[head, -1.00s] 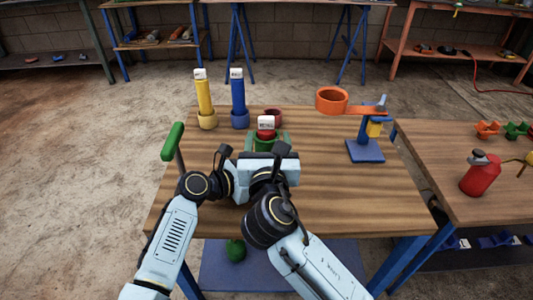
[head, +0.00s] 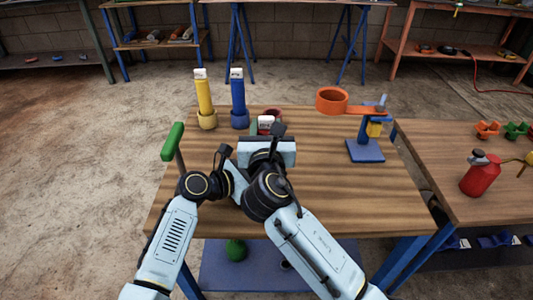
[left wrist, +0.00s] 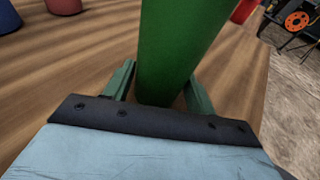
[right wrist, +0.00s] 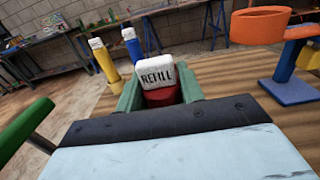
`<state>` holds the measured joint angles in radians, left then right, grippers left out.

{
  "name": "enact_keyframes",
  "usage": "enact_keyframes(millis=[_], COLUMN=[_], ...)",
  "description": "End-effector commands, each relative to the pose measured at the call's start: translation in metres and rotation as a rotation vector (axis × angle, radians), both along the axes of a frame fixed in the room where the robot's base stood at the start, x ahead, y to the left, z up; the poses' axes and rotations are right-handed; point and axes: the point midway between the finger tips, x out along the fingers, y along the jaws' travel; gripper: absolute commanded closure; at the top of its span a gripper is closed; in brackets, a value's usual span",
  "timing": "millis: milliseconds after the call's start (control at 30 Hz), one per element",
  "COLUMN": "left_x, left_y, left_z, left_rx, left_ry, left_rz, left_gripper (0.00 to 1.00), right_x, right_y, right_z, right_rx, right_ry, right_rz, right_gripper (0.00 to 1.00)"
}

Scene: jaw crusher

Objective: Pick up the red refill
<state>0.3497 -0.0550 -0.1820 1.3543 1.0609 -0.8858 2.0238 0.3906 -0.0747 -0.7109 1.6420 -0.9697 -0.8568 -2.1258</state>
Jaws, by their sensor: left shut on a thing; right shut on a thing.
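The red refill (right wrist: 162,95) has a white cap marked REFILL. In the right wrist view it sits between the green fingers of my right gripper (right wrist: 160,92), shut on it. In the left wrist view my left gripper (left wrist: 158,85) is shut on a green cylinder (left wrist: 180,40).
The yellow refill (head: 203,95) and blue refill (head: 238,95) stand in holders at the back left. A green handle (head: 172,142) on a dark rod rises at the left. A blue stand (head: 365,150) with an orange ring (head: 332,100) is at the right.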

Motion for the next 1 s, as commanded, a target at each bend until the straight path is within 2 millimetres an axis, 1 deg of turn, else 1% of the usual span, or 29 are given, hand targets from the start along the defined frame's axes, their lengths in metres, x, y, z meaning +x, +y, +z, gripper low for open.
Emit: enact_keyframes(millis=[33,67,367,467,533,667,900,1000], left_x=[0.000,0.000,0.000,0.000,0.000,0.000,0.000,0.000], left_y=[0.000,0.000,0.000,0.000,0.000,0.000,0.000,0.000], left_z=[-0.001,-0.001,-0.001,-0.001,-0.001,-0.001,-0.001,-0.001], left_rx=[0.001,0.001,0.001,0.001,0.002,0.002,0.002,0.002], left_ry=[0.000,0.000,0.000,0.000,0.001,0.001,0.001,0.001], left_rz=[0.001,0.001,0.001,0.001,0.001,0.001,0.001,0.001], left_gripper=[0.57,0.57,0.57,0.57,0.57,0.57,0.57,0.57], right_x=[0.000,0.000,0.000,0.000,0.000,0.000,0.000,0.000], right_y=[0.000,0.000,0.000,0.000,0.000,0.000,0.000,0.000], right_z=[0.000,0.000,0.002,0.006,0.015,0.041,0.108,0.133], right_rx=[0.000,0.000,0.000,0.002,0.002,0.004,0.003,0.003], right_ry=[0.000,0.000,-0.003,-0.004,-0.007,-0.010,-0.011,-0.011], right_rz=[0.000,0.000,0.000,0.001,0.000,0.001,0.002,0.002], right_gripper=[0.97,1.00,1.00,1.00,1.00,1.00,1.00,1.00])
